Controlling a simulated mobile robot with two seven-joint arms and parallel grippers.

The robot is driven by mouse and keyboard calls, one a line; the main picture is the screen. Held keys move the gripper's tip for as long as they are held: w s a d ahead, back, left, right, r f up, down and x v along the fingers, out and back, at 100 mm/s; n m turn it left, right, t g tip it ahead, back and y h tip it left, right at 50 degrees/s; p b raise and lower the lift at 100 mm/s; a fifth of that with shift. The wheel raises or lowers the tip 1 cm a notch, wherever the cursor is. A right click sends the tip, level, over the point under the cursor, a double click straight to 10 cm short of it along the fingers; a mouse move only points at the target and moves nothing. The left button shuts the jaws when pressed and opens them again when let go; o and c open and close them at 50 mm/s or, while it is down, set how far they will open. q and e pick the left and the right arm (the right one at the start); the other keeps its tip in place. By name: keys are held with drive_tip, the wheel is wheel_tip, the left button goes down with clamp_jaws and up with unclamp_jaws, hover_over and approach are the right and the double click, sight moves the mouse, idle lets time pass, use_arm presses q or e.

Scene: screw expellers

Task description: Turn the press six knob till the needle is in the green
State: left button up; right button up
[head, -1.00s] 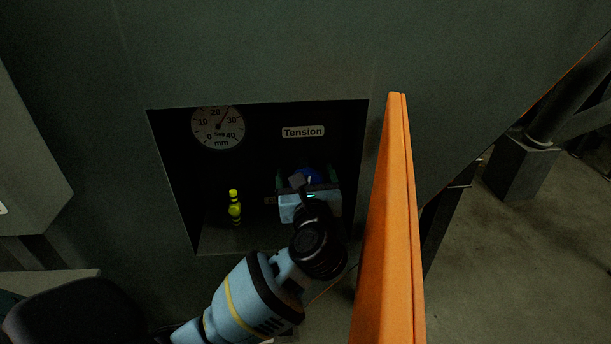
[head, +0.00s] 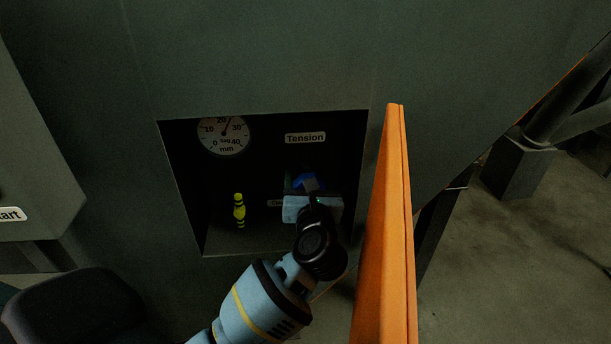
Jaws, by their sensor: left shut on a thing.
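A blue knob (head: 305,181) sits in the dark recess below the "Tension" label (head: 305,138). My left gripper (head: 304,189) is shut on it, and the gripper body and wrist hide most of the knob. The round sag gauge (head: 223,136) is at the recess's upper left, marked in mm, with its top edge cut off by the recess frame. Its needle points up and slightly right, between 20 and 30. I cannot make out a green band on the dial. My right gripper is not in view.
An open orange door (head: 391,220) stands just right of the recess, close to my left arm. A yellow-green bottle-shaped thing (head: 239,211) with dark bands stands in the recess, left of the gripper. A grey box (head: 30,170) juts out at the left.

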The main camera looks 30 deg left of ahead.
use_arm(q)
drive_tip(key=m+p, duration=0.2)
drive_tip(key=shift+r+m, duration=0.3)
drive_tip(key=shift+m+p, duration=0.65)
drive_tip(key=shift+m, duration=0.05)
drive_tip(key=shift+f+m+p, duration=0.25)
drive_tip(key=shift+m+p, duration=0.65)
drive_tip(key=shift+m, duration=0.4)
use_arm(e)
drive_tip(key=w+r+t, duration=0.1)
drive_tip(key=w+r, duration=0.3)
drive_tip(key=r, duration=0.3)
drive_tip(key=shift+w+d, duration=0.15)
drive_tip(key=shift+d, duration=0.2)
use_arm(q)
drive_tip(key=o, duration=1)
drive_tip(key=shift+a, duration=0.1)
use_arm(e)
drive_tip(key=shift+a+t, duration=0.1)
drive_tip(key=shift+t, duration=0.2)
use_arm(q)
drive_tip(key=shift+b+v, duration=0.35)
drive_tip(key=shift+v, duration=3.6)
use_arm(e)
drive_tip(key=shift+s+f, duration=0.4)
